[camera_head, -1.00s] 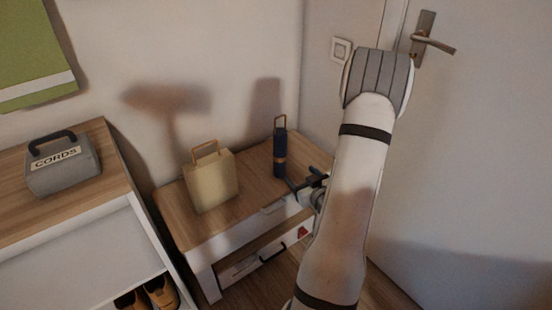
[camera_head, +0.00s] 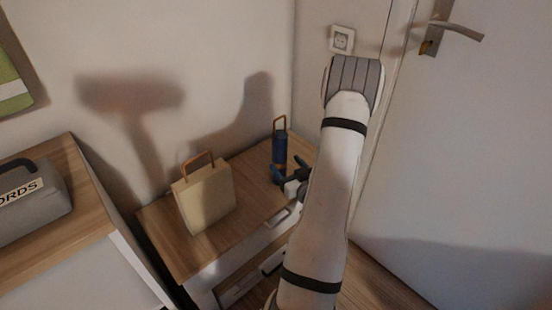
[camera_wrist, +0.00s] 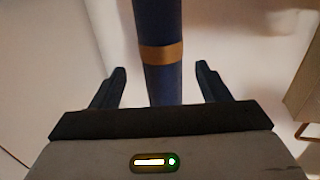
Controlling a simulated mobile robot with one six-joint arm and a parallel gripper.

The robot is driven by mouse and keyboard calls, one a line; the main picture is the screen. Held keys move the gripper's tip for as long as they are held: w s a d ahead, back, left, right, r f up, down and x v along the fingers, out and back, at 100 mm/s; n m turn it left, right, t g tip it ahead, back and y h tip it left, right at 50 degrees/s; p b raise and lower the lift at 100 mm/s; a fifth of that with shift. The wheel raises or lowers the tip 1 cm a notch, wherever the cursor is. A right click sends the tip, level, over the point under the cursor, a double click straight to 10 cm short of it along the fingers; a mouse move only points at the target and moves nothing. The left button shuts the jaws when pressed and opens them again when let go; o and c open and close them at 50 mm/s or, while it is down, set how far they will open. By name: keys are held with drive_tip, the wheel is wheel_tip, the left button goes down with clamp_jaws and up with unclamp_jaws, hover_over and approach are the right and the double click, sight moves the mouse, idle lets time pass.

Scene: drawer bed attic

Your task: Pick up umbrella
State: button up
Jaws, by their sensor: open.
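The umbrella (camera_head: 279,150) is a short dark blue cylinder with a brown loop handle on top and a tan band. It stands upright near the back right of the wooden-topped cabinet (camera_head: 243,170). In the wrist view the umbrella (camera_wrist: 157,25) runs down the middle between the two dark fingers, with its tan band in sight. My gripper (camera_wrist: 161,80) is open, with a gap on each side of the umbrella. In the head view my gripper (camera_head: 284,178) is at the umbrella's lower part, partly hidden by my arm.
A beige bag (camera_head: 206,197) with a brown handle stands on the same cabinet, left of the umbrella. A grey box labelled CORDS (camera_head: 32,200) sits on a cabinet at the left. A wall is close behind, and a door (camera_head: 450,150) is at the right.

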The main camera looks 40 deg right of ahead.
sight(283, 162)
drive_tip(key=w, duration=0.4)
drive_tip(key=shift+w+d+b, duration=0.3)
drive_tip(key=shift+b, duration=0.1)
